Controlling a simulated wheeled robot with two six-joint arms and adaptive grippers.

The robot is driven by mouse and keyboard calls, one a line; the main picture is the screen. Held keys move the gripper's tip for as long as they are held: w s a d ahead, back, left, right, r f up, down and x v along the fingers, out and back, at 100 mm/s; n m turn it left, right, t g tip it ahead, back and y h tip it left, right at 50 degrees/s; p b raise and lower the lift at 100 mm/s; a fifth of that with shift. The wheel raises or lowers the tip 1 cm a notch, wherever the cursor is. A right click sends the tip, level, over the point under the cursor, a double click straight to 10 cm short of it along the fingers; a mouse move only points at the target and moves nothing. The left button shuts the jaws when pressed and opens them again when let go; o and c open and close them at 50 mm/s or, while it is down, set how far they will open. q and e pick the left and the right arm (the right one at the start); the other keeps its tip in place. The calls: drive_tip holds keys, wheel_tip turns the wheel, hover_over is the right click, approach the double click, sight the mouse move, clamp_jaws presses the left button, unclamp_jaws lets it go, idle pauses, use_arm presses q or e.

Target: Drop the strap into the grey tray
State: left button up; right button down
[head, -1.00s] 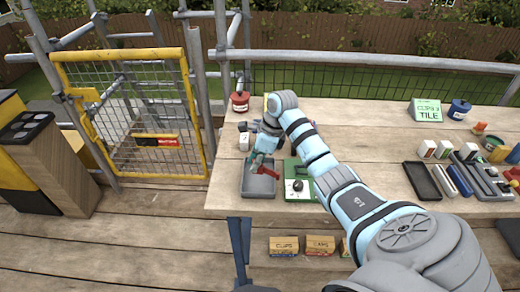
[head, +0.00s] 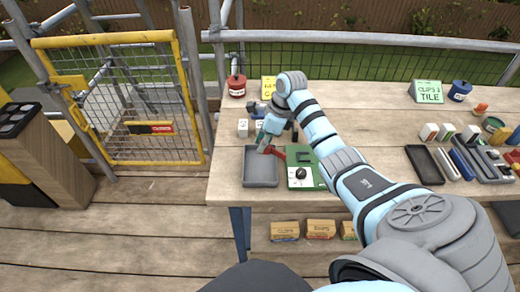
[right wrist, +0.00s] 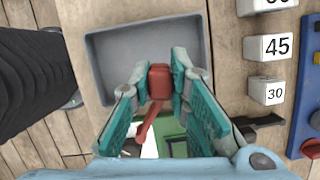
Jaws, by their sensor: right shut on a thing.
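The strap (right wrist: 158,84) is a small red piece with a blocky head and a thin tail. My right gripper (right wrist: 161,68) is shut on its head, between the teal fingers. In the head view, the right gripper (head: 267,145) holds the strap (head: 276,152) at the back right edge of the grey tray (head: 260,182). In the right wrist view, the strap's head shows against the tray (right wrist: 112,62), and its tail reaches past the rim. The tray looks empty. My left gripper is not in view.
A green board (head: 304,172) with a black knob lies right of the tray. White numbered blocks (right wrist: 268,48) stand close by. A red pot (head: 236,86) stands at the back left. The middle of the bench (head: 370,120) is mostly clear.

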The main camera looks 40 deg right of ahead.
drive_tip(key=c, duration=1.4)
unclamp_jaws()
drive_tip(key=shift+s+r, duration=0.2)
drive_tip(key=shift+r, duration=0.05)
drive_tip(key=shift+c, duration=0.2)
drive_tip(key=v, duration=0.7)
drive_tip(key=shift+s+r, duration=0.1)
drive_tip(key=shift+r, duration=0.15)
